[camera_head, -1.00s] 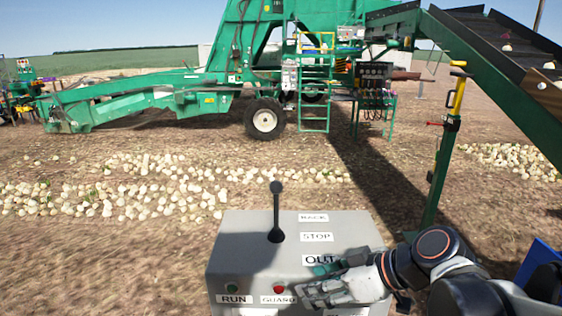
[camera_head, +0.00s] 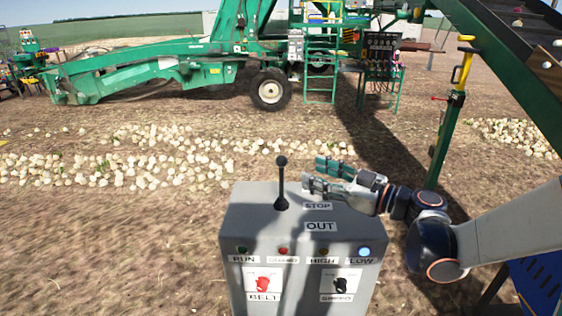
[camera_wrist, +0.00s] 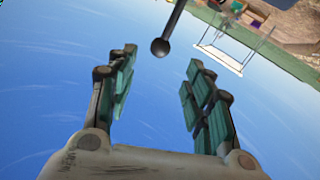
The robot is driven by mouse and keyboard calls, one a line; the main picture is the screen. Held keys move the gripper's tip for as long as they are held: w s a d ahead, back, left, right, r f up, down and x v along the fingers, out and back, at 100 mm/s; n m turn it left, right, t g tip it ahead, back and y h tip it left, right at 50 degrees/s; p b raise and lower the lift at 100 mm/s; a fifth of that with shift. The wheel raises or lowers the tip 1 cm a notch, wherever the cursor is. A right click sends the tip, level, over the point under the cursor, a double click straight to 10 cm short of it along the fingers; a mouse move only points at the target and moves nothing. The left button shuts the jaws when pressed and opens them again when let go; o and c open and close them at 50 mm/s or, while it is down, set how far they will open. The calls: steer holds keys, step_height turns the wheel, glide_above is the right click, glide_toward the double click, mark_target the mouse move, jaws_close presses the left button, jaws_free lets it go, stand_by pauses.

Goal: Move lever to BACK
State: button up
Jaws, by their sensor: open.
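The lever (camera_head: 281,183) is a black stick with a ball knob. It stands about upright on top of the grey control box (camera_head: 240,222), its base level with the STOP label (camera_head: 317,206). The OUT label (camera_head: 320,226) is nearer the front; the BACK label is hidden behind my gripper. My gripper (camera_head: 311,172) is open and empty, just right of the lever at about knob height, fingers pointing left. In the wrist view the knob (camera_wrist: 160,47) shows ahead of the gap between the spread fingertips (camera_wrist: 161,62). It appears clear of both.
The box front has RUN, GUARD, HIGH and LOW lamps, with the LOW lamp (camera_head: 364,251) brightly lit, a red BELT knob (camera_head: 263,284) and a black SPEED knob (camera_head: 340,284). A green elevator machine (camera_head: 200,62) and onion rows (camera_head: 90,168) lie beyond. Space left of the box is free.

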mark_target(282, 161)
steer(key=x, duration=1.1)
steer(key=shift+a, duration=0.1)
steer(key=shift+w, duration=0.1)
jaws_close()
